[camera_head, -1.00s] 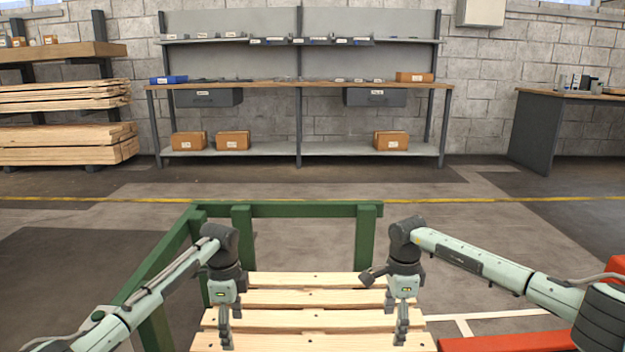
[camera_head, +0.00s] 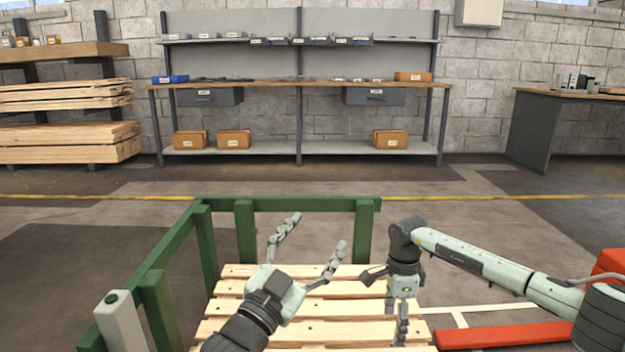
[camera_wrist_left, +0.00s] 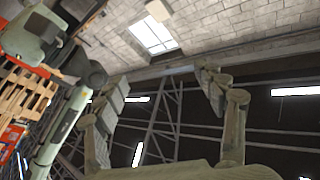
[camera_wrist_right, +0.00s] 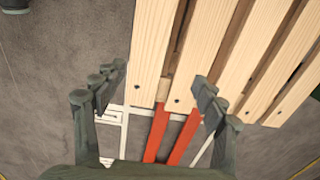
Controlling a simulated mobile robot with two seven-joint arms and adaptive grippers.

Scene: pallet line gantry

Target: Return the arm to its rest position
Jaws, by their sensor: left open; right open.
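My left gripper (camera_head: 312,245) is open and empty in the head view, tilted with its fingers pointing up and away, above the left part of the wooden pallet (camera_head: 318,328). In the left wrist view its spread fingers (camera_wrist_left: 165,90) face the ceiling and upper wall. My right gripper (camera_head: 398,325) points down at the right side of the pallet. In the right wrist view its fingers (camera_wrist_right: 158,95) are apart with nothing held, beside the ends of the pallet boards (camera_wrist_right: 265,50).
A green frame (camera_head: 290,204) borders the pallet at the back and left. Red-orange parts (camera_head: 510,334) lie on the right. A workbench (camera_head: 300,84) with boxes stands at the back wall, lumber (camera_head: 65,140) at the left. Floor between frame and bench is clear.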

